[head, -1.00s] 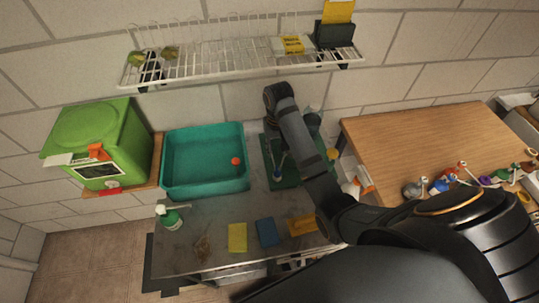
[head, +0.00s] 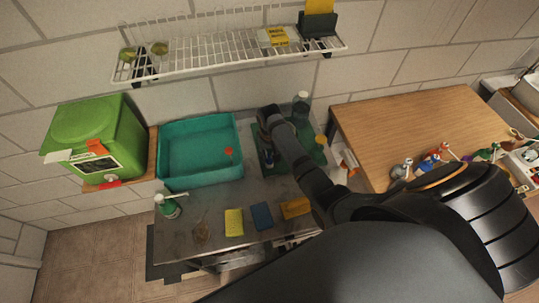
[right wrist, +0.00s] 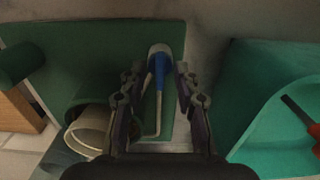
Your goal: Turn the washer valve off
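In the right wrist view, a blue handle with a bent pale metal rod and a rounded pale end (right wrist: 158,72) stands against a green mat; I take it to be the washer valve. My right gripper (right wrist: 160,84) is open, with one finger on each side of the blue handle. Gaps show on both sides, and I cannot tell any contact. In the head view my right gripper (head: 267,148) is over the green mat (head: 312,150), and my arm hides most of the valve there. My left gripper is in neither view.
A teal basin (head: 165,160) with a small red-orange object (head: 228,152) stands left of the mat.

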